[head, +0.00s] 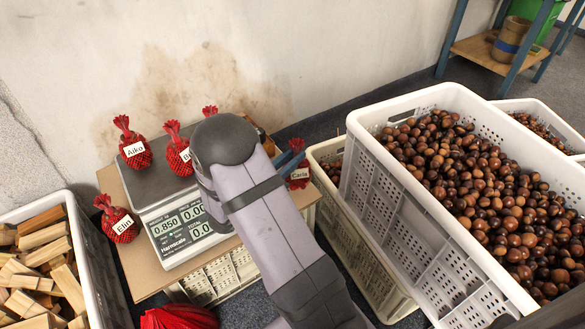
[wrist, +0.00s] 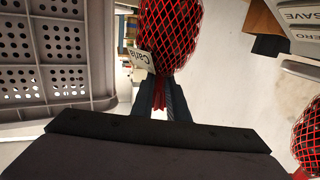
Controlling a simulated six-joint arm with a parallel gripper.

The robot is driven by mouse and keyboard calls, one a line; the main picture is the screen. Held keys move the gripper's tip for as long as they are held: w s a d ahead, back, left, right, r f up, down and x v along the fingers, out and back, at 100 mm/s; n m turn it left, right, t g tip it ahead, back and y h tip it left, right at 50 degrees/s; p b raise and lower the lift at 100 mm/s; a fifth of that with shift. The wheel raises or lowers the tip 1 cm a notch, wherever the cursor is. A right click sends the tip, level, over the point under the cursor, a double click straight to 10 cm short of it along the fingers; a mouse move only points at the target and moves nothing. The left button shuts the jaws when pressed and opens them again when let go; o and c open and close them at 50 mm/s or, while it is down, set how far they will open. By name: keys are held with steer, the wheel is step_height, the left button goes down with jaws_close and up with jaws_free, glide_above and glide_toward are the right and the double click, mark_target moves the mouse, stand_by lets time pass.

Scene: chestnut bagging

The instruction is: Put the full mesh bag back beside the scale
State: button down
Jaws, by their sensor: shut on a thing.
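My gripper (head: 292,158) is at the right of the scale (head: 187,232), shut on the neck of a full red mesh bag labelled Carla (head: 298,181). The bag also shows in the wrist view (wrist: 172,32), with its neck between the dark fingers (wrist: 160,100). Whether its base touches the board is unclear. The scale stands on a brown board (head: 115,184), and its display shows 0,850. A bag labelled Aiko (head: 136,154) is at the pan's left side. Another bag (head: 178,158), its label partly hidden by my arm, is near the middle.
A bag labelled Elin (head: 120,224) sits left of the scale. Another bag's red top (head: 210,111) shows behind my arm. A white crate of chestnuts (head: 395,225) stands close at right, and a crate of wood (head: 92,240) at left. Red mesh (head: 180,318) lies at the front.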

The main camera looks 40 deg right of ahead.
steer(key=shift+f+b, duration=0.8)
steer(key=shift+f, duration=1)
steer(key=shift+f, duration=0.1)
steer(key=c, duration=1.7)
jaws_free()
steer(key=shift+r, duration=0.25)
steer(key=p+v, duration=0.3)
steer(key=v, duration=0.9)
steer(key=shift+f+p, duration=0.1)
steer(key=shift+p, duration=0.2)
